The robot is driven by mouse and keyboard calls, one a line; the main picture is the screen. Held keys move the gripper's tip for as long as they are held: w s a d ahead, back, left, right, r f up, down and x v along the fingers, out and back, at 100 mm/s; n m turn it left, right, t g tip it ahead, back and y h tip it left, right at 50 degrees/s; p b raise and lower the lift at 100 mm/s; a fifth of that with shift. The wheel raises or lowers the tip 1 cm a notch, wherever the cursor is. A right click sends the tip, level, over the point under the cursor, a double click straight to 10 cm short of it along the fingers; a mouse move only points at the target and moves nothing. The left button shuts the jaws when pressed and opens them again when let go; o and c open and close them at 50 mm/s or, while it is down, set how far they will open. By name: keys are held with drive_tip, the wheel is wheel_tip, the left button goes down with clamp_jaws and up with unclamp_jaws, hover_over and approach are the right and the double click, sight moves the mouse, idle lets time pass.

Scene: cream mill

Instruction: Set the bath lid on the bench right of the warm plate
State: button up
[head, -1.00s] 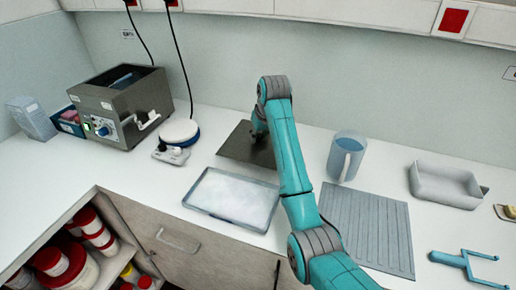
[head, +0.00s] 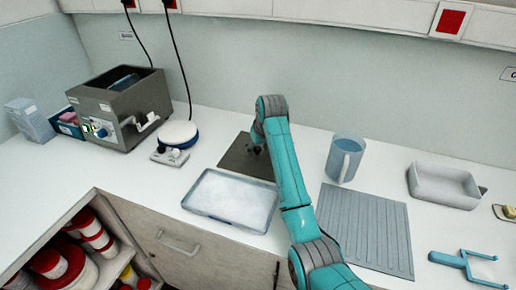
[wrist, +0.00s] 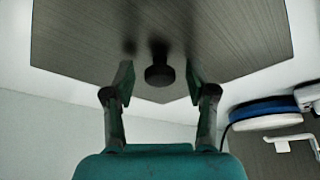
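The bath lid (head: 238,158) is a dark grey flat plate with a black knob (wrist: 159,72). In the head view it lies flat on the bench, right of the warm plate (head: 179,133), a round white-topped unit with a blue rim. My gripper (head: 257,151) is over the lid, partly hidden by my arm. In the wrist view my gripper (wrist: 159,82) is open, with a finger on each side of the knob and a gap to it. The lid (wrist: 90,35) fills the top there, and the warm plate (wrist: 266,113) is at the right.
The open grey bath (head: 122,108) stands left of the warm plate. A white-filled tray (head: 208,212) lies in front of the lid. A blue jug (head: 344,158), ribbed mat (head: 365,230) and grey tub (head: 445,185) are to the right.

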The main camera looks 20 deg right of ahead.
drive_tip(key=v, duration=1.2)
idle(0.4)
